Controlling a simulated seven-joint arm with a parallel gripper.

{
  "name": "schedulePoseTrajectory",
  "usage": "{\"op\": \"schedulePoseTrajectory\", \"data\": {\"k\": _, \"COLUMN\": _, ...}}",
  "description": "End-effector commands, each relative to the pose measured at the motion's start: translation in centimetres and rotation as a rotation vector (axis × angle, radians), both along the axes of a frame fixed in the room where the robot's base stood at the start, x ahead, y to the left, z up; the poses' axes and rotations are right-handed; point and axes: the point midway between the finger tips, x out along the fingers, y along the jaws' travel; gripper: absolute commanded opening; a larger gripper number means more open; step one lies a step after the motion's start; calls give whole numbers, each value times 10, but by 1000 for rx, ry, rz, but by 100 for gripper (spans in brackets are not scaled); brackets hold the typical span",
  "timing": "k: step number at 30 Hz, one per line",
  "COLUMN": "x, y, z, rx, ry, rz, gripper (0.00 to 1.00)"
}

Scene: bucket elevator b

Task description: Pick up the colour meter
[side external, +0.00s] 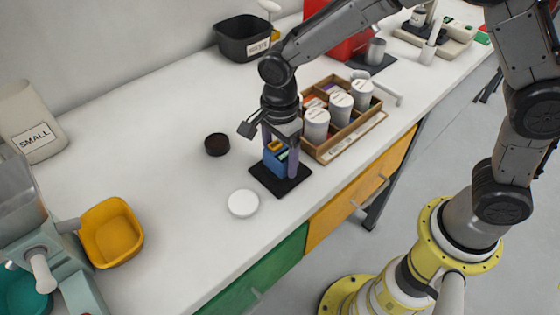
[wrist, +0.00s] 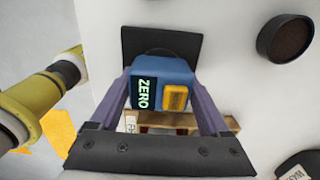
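The colour meter (side external: 274,164) is a small blue box standing upright on a black square mat (side external: 294,187) near the front of the bench. In the wrist view the meter (wrist: 165,66) shows a dark display reading "ZERO" and an orange-yellow button. My gripper (side external: 280,155) points down over it, with one purple finger on each side. In the wrist view the gripper (wrist: 162,90) frames the meter closely left and right. I cannot tell whether the fingers press on it. The meter's lower part is partly hidden by a finger in the side view.
A wooden rack (side external: 346,134) with white-lidded jars stands close behind on the right. A dark round dish (side external: 217,145) and a white disc (side external: 243,203) lie to the left. A yellow tray (side external: 111,232) sits further left. Bench between is clear.

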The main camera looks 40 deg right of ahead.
Motion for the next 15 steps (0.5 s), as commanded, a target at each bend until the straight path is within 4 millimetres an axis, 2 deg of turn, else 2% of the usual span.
{"op": "schedulePoseTrajectory", "data": {"k": 1, "x": 0, "y": 0, "z": 0, "rx": 0, "ry": 0, "rz": 0, "gripper": 57}}
{"op": "schedulePoseTrajectory", "data": {"k": 2, "x": 0, "y": 0, "z": 0, "rx": 0, "ry": 0, "rz": 0, "gripper": 51}}
{"op": "schedulePoseTrajectory", "data": {"k": 10, "x": 0, "y": 0, "z": 0, "rx": 0, "ry": 0, "rz": 0, "gripper": 3}}
{"op": "schedulePoseTrajectory", "data": {"k": 11, "x": 0, "y": 0, "z": 1, "rx": 0, "ry": 0, "rz": 0, "gripper": 0}}
{"op": "schedulePoseTrajectory", "data": {"k": 15, "x": 1, "y": 0, "z": 2, "rx": 2, "ry": -3, "rz": 0, "gripper": 0}}
